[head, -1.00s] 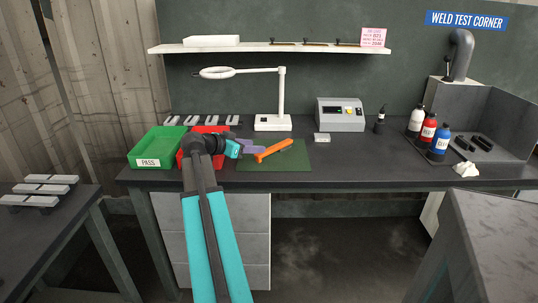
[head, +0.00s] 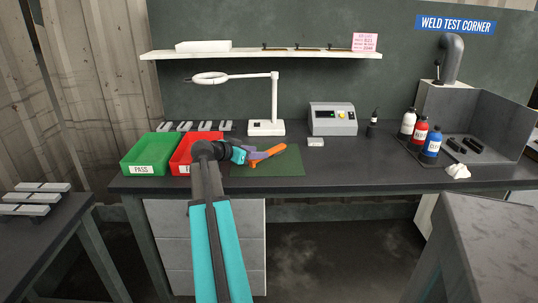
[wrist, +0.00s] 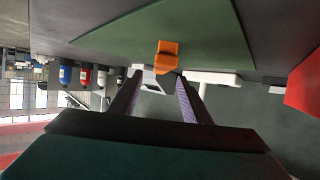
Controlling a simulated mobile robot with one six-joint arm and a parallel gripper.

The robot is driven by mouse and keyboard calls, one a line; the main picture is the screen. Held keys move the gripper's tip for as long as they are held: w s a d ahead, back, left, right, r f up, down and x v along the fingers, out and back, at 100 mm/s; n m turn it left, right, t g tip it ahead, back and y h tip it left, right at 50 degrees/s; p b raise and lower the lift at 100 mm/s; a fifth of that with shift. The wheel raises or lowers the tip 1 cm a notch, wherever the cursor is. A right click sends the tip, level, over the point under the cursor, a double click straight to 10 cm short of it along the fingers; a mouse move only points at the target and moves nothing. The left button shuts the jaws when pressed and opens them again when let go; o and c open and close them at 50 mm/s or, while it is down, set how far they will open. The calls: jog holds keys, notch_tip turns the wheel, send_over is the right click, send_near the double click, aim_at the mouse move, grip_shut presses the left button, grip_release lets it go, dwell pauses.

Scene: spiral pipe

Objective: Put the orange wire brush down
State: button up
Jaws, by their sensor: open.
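The orange wire brush (head: 268,154) appears to lie slantwise on the green mat (head: 292,168) on the bench. My gripper (head: 252,156) is low over the left part of the mat, right beside the brush. In the wrist view, my gripper (wrist: 158,78) has its two fingers apart, with a gap between the tips. An orange end of the brush (wrist: 167,52) shows at the tips, against the green mat (wrist: 120,40). The rest of the brush is hidden in that view, and I cannot tell whether a finger touches it.
A red tray (head: 182,165) and a green PASS tray (head: 140,157) stand left of the mat. A lamp (head: 267,127) and a grey meter box (head: 333,119) stand behind. Bottles (head: 431,144) stand to the right. The bench between mat and bottles is mostly clear.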

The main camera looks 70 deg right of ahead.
aim_at(269, 151)
jog(key=shift+x, duration=1.25)
jog(key=shift+p+x, duration=0.35)
jog(key=shift+x, duration=2.25)
jog(key=shift+r, duration=0.15)
jog(key=shift+w, duration=0.1)
grip_shut()
jog(key=shift+r, duration=0.1)
